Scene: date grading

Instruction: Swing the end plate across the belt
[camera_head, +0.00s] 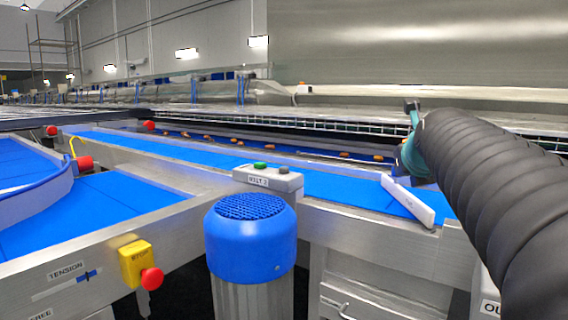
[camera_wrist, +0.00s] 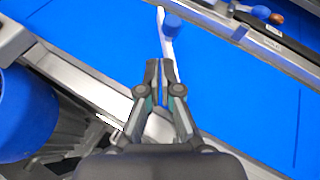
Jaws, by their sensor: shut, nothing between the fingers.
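The end plate (camera_head: 409,201) is a thin white upright plate with small lettering, set at a slant on the blue belt (camera_head: 330,185) near its right end. In the head view my dark ribbed arm covers the right side and the fingers are not clear.
A blue motor (camera_head: 251,237) stands before the belt frame, below a control box marked BELT 2 (camera_head: 268,179). A yellow stop box (camera_head: 136,263) with a red button is at the lower left. Several dates (camera_head: 345,155) lie on a farther belt behind a metal rail.

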